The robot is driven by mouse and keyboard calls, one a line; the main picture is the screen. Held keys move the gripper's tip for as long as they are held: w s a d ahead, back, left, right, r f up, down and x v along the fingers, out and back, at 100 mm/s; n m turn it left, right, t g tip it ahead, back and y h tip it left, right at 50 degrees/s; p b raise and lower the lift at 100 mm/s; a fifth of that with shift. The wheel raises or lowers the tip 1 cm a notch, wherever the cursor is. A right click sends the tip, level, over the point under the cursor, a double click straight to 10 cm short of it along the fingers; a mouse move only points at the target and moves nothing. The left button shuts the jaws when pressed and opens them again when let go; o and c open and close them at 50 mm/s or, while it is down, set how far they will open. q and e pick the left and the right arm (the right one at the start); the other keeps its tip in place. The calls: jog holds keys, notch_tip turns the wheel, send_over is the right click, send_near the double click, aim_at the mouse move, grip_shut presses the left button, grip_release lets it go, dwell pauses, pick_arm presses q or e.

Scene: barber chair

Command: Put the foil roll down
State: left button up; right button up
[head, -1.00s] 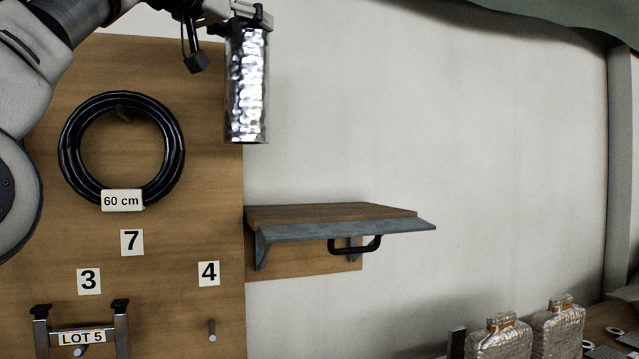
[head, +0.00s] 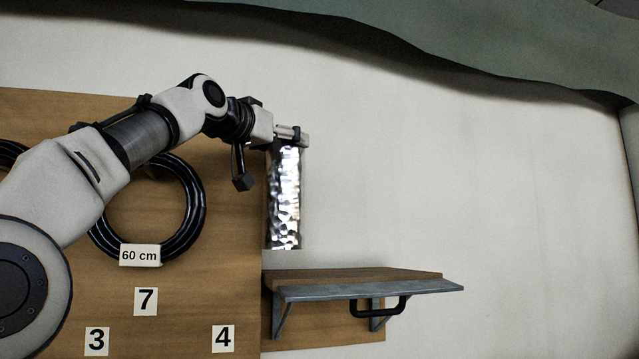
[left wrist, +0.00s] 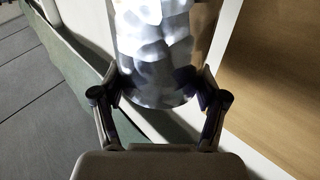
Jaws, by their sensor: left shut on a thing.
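The foil roll (head: 285,200) is a shiny silver cylinder and hangs upright in the head view. My left gripper (head: 292,138) is shut on its upper end. In the left wrist view the two fingers of my left gripper (left wrist: 160,95) press on both sides of the foil roll (left wrist: 165,45). The roll's lower end is above the left part of a small wall shelf (head: 370,280), with a gap that looks small; its exact depth over the shelf I cannot tell. My right gripper is not in view.
The shelf has a wooden top, a grey front edge and a black handle (head: 378,308) below. A wooden board (head: 235,290) at left carries a black cable coil (head: 190,215) tagged 60 cm and number cards. The wall right of the shelf is bare.

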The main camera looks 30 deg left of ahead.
pick_arm(q)
jog(key=w+f+p, duration=0.5)
jog(key=w+p, duration=0.5)
jog(key=w, duration=0.1)
jog(key=shift+w, duration=0.3)
jog(key=o, duration=1.8)
jog(key=shift+w, duration=0.1)
jog(key=shift+r, duration=0.1)
